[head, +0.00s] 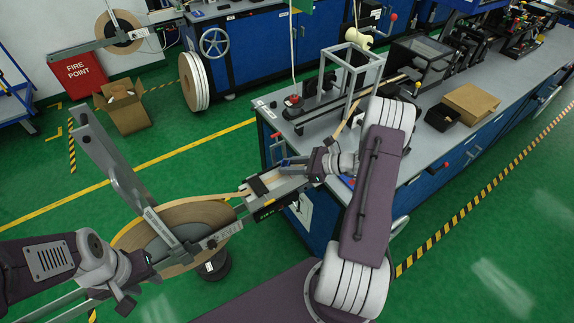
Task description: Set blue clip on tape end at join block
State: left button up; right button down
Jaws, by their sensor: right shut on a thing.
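The join block (268,191) is a grey and black unit at the bench's front left corner, beside the reel (185,218) of tan tape. A tan tape strip (232,194) runs from the reel to the block's left side. My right gripper (306,166) is just above the block's right end, shut on a small blue piece that looks like the blue clip (288,161). Whether the clip touches the tape or block is too small to tell. My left gripper (138,277) is low at the left, near the reel; its fingers are not clear.
A grey bar (107,158) slants above the reel. A second tan strip (343,124) comes down from the bench frame (352,66). The bench (447,142) holds cardboard and black boxes. Green floor is open at the left and right.

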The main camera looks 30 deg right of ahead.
jog(key=shift+s+d, duration=0.1)
jog(key=shift+f+b, duration=0.5)
jog(key=shift+f, duration=0.05)
dwell(0.4)
jog(key=c, duration=1.1)
grip_release()
jog(key=shift+o, duration=0.2)
jog(key=shift+r, duration=0.1)
jog(key=shift+s+d+r, duration=0.1)
jog(key=shift+s+d, duration=0.05)
jog(key=shift+d, duration=0.1)
jog(key=b+v, duration=0.1)
jog(key=v, duration=0.7)
jog(key=shift+s, duration=0.3)
